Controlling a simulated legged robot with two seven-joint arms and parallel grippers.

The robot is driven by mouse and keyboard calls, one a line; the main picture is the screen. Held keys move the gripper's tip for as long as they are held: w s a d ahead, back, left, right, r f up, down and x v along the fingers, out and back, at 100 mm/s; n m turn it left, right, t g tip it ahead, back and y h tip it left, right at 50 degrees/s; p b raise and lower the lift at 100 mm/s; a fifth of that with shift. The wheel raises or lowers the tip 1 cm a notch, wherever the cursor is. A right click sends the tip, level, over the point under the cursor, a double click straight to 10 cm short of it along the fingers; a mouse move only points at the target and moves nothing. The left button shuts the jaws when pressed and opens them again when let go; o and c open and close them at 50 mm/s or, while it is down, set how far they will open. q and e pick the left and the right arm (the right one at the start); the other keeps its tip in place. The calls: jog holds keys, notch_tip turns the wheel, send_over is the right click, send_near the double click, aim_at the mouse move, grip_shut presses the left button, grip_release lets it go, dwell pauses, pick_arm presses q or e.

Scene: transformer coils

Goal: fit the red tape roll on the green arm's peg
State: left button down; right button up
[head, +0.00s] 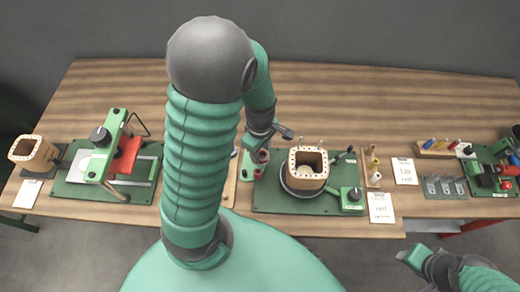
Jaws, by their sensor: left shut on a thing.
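My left gripper (268,137) is above the bench, left of the square wooden coil former. It is shut on a small dark-red thing, the red tape roll (262,155), which its fingers partly cover. Just below and left of it is a narrow green and pale piece (247,166) with another small roll-like part by it. I cannot make out a peg there, nor tell whether the roll touches that piece. My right gripper (413,258) is low at the right, in front of the bench, apart from everything; its jaws are too unclear to read.
The coil former (307,169) stands on a round turntable on a green base (275,202). Right of it are a wooden rack with pale rolls (372,165) and paper cards (405,170). A green press (105,150) stands at the left. My arm hides the middle.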

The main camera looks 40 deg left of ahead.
pick_arm(q)
jog(key=shift+f, duration=0.25)
jog(key=shift+a+f, duration=0.15)
jog(key=shift+f, duration=0.1)
jog(key=c, duration=0.8)
grip_release()
jog(key=o, duration=0.4)
